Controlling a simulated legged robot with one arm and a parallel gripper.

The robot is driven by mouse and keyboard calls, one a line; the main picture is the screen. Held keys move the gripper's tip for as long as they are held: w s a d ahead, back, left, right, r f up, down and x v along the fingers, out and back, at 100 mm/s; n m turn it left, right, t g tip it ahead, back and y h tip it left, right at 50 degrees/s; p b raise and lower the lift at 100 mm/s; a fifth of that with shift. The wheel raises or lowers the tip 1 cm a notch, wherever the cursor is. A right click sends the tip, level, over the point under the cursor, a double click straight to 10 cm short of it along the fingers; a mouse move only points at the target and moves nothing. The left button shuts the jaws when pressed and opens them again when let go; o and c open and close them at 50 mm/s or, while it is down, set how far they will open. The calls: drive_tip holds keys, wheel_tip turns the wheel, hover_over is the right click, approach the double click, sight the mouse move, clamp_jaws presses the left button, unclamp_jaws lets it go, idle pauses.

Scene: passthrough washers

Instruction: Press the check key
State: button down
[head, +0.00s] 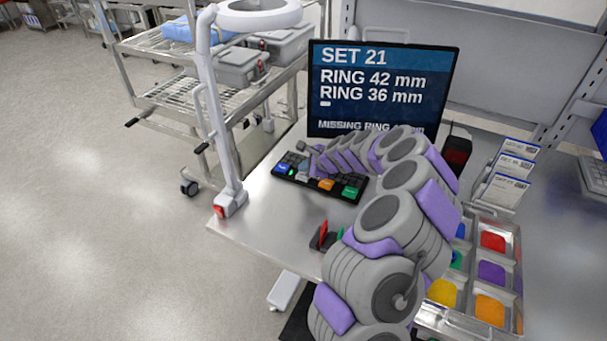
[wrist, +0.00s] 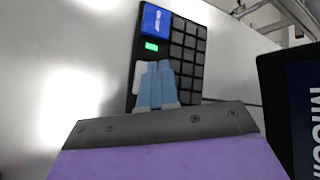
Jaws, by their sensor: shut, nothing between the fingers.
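The black keypad (head: 341,188) lies on the metal bench in front of the monitor. It has a blue key (head: 283,169) at its left end, an orange key (head: 326,185) and a green key (head: 349,192) along its front edge. Their labels are too small to read, so I cannot tell which is the check key. My gripper (head: 304,171) is shut and empty over the left part of the keypad. In the wrist view the pale blue fingers (wrist: 158,66) hide some keys. The blue key (wrist: 155,20) and a small lit green display (wrist: 152,46) show beyond the tips; contact is unclear.
The monitor (head: 385,85) reads "SET 21", "RING 42 mm", "RING 36 mm" and a partly hidden "MISSING RING" line. A tray (head: 513,262) with coloured compartments and card holders stand at the right. A lamp post (head: 217,115) rises at the bench's left corner.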

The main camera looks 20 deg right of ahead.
drive_tip(key=shift+r, duration=0.1)
wheel_tip(320, 180, up, 5)
drive_tip(key=p, duration=0.4)
drive_tip(key=shift+p, duration=0.35)
idle(0.5)
